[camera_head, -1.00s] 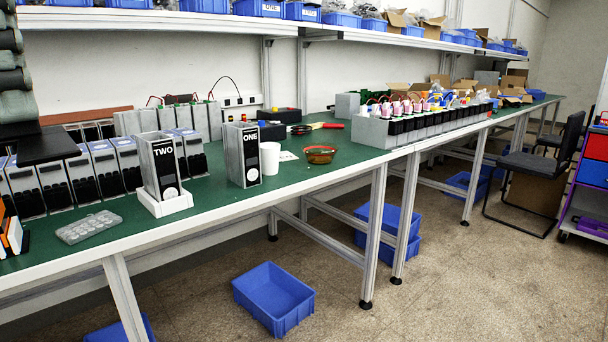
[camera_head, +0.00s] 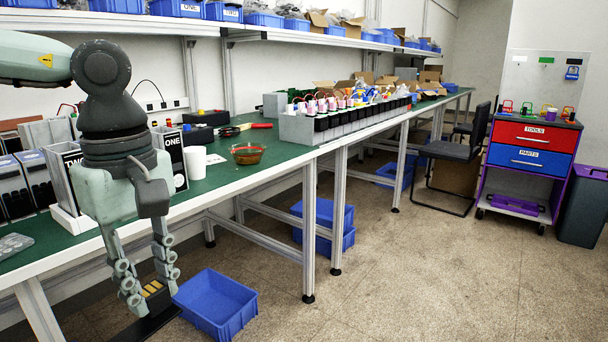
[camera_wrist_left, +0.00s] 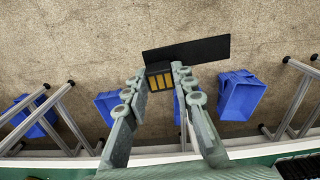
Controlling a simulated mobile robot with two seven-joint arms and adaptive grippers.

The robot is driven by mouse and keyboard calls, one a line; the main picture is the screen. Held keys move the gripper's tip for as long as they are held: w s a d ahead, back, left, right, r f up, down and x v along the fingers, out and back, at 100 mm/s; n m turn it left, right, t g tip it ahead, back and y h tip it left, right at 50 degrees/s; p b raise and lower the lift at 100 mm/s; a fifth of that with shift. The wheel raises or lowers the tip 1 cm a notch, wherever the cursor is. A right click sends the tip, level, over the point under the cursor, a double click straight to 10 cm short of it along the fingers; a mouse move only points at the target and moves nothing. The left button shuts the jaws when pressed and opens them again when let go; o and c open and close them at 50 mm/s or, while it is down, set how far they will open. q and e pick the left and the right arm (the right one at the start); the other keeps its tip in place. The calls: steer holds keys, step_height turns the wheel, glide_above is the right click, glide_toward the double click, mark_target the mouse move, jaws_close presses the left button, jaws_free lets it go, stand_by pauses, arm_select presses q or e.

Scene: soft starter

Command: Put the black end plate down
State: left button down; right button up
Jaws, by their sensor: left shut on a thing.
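My left gripper (camera_head: 150,284) points down in front of the bench's front edge, over the floor. It is shut on the black end plate (camera_head: 148,324), a flat dark piece with yellow-gold strips beside it between the fingers. In the left wrist view the black end plate (camera_wrist_left: 188,54) extends past the fingertips of the left gripper (camera_wrist_left: 167,84), with floor behind it. The TWO unit (camera_head: 66,170) stands partly hidden behind my left arm, and the ONE unit (camera_head: 172,155) stands just right of it on the green bench top (camera_head: 225,180). My right gripper is not in view.
A blue bin (camera_head: 218,305) sits on the floor right of the gripper. A white cup (camera_head: 196,163) and an amber bowl (camera_head: 247,153) stand on the bench. A long grey row of units (camera_head: 345,122) is farther back. A red and blue drawer cart (camera_head: 530,150) stands at right, with open floor before it.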

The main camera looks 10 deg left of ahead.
arm_select(q)
steer(key=w+d+f+m, duration=0.3)
steer(key=w+f+m, duration=0.2)
steer(key=f+m, duration=0.3)
steer(key=w+d+f+m, duration=0.2)
steer(key=w+f+m, duration=0.35)
steer(key=f, duration=0.45)
steer(key=a+r+n, duration=0.2)
steer(key=a+r, duration=0.1)
steer(key=a, duration=0.7)
steer(key=a+r+n, duration=0.2)
steer(key=a+r, duration=0.2)
steer(key=a, duration=0.7)
steer(key=s+a+f+n, duration=0.3)
steer(key=s+a+f, duration=0.2)
steer(key=s+a, duration=0.2)
steer(key=shift+s+f, duration=0.2)
steer(key=shift+s, duration=0.05)
steer(key=shift+d, duration=0.15)
